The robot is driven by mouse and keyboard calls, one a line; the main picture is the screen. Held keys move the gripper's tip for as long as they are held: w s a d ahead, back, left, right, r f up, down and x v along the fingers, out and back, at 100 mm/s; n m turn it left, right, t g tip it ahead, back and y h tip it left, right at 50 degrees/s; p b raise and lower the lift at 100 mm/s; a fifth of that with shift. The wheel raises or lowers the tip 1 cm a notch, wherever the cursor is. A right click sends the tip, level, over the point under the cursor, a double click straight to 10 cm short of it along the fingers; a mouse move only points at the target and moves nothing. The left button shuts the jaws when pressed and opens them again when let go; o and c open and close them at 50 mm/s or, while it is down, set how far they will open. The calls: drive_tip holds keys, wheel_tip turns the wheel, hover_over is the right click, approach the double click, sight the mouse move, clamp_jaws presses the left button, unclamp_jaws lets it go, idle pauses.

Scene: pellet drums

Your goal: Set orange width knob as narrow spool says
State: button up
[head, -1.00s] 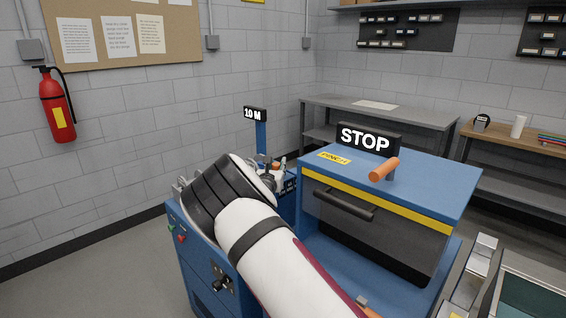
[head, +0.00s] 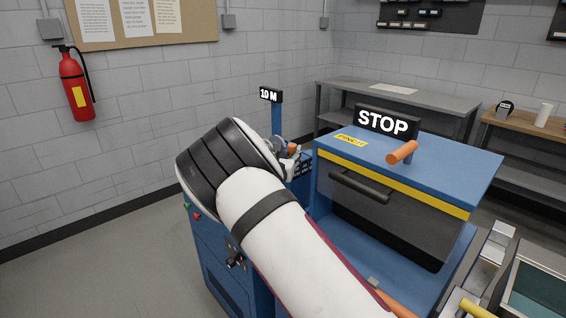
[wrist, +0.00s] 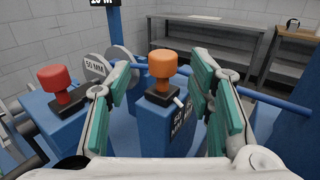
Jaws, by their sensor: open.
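The orange knob (wrist: 162,64) stands upright on a black base on a blue block in the wrist view, with a partly hidden "50 MM" label on the block's side. It also shows small beyond my wrist in the head view (head: 293,148). My gripper (wrist: 161,76) is open, its teal-padded fingers to the left and right of the knob, apart from it. A grey disc marked "50 MM" (wrist: 94,68), seemingly a spool end, is on a blue bar left of the knob. I cannot tell which spool is the narrow one. My arm hides much of the machine in the head view.
A red knob (wrist: 54,77) stands on a neighbouring blue block at the left. A blue cabinet with a STOP sign (head: 383,122) and an orange handle (head: 402,152) stands to the right. Floor at left is clear.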

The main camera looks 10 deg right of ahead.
drive_tip(key=v, duration=0.7)
drive_tip(key=shift+s, duration=0.1)
